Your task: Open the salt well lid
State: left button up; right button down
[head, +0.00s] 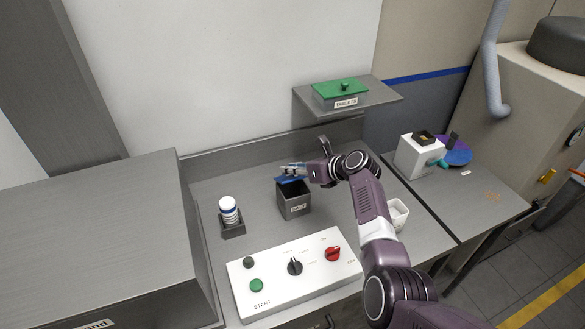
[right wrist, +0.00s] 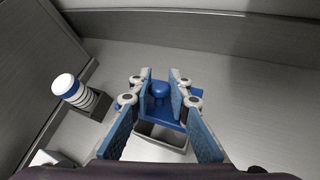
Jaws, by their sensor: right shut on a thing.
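The salt well (head: 294,208) is a dark grey square box labelled SALT on the steel worktop. Its blue lid (head: 288,180) is above the well toward the back, and part of the dark opening shows in front of it. My right gripper (head: 293,169) is over the lid, shut on its knob. In the right wrist view the blue lid (right wrist: 172,117) and its round knob (right wrist: 159,91) lie between the fingers, with the well's rim (right wrist: 160,148) below. Whether the lid still touches the rim is unclear. My left gripper is not in view.
A white bottle with blue bands (head: 229,209) stands in a dark holder to the left. A white control panel (head: 296,275) with knobs and a green button is in front. A white cup (head: 397,215) is to the right. A shelf (head: 380,100) holds a green-lidded tablets box (head: 341,92).

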jog(key=shift+r, duration=0.1)
dwell(0.4)
jog(key=c, duration=1.8)
grip_release()
jog(key=shift+c, duration=0.2)
jog(key=v, duration=1.2)
